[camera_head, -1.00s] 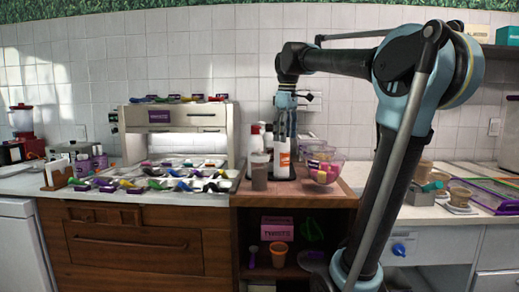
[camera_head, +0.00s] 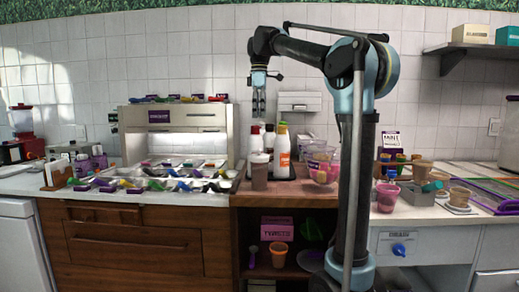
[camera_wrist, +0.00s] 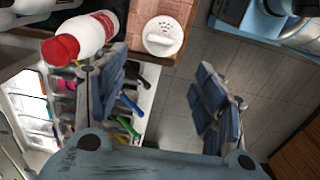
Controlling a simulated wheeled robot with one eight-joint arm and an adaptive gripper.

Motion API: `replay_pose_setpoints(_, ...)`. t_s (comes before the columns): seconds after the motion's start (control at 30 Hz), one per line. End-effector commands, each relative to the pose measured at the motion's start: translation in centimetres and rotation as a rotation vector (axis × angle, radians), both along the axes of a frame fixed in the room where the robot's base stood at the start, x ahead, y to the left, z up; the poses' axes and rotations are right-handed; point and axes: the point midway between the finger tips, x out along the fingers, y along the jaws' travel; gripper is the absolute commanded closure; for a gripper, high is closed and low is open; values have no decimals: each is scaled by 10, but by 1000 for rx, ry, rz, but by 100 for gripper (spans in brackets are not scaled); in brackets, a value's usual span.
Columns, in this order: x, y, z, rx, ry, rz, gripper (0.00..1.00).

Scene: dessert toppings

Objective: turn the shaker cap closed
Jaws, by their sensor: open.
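The shaker (camera_head: 259,174) stands upright at the front left of the wooden counter section. It has a clear, dark-filled body and a pale cap. In the wrist view its round white cap (camera_wrist: 160,36) is seen from above, with small holes at one side and a raised part across it. My gripper (camera_head: 258,108) is above the shaker and bottles, pointing down, apart from the cap. In the wrist view my gripper (camera_wrist: 147,84) has its two blue-padded fingers spread wide with nothing between them. The shaker's body is mostly hidden below its cap there.
Bottles stand close behind and beside the shaker, including a white one with an orange label (camera_head: 282,150). A red-capped bottle (camera_wrist: 82,38) shows left of the cap in the wrist view. A clear bowl (camera_head: 322,166) stands right; a topping tray (camera_head: 150,181) lies left.

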Motion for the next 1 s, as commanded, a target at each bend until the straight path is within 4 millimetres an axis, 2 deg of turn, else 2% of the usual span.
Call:
replay_pose_setpoints(0.7,0,0,-118,0,0,-1,37)
replay_pose_setpoints(1.0,0,0,-139,0,0,-2,37)
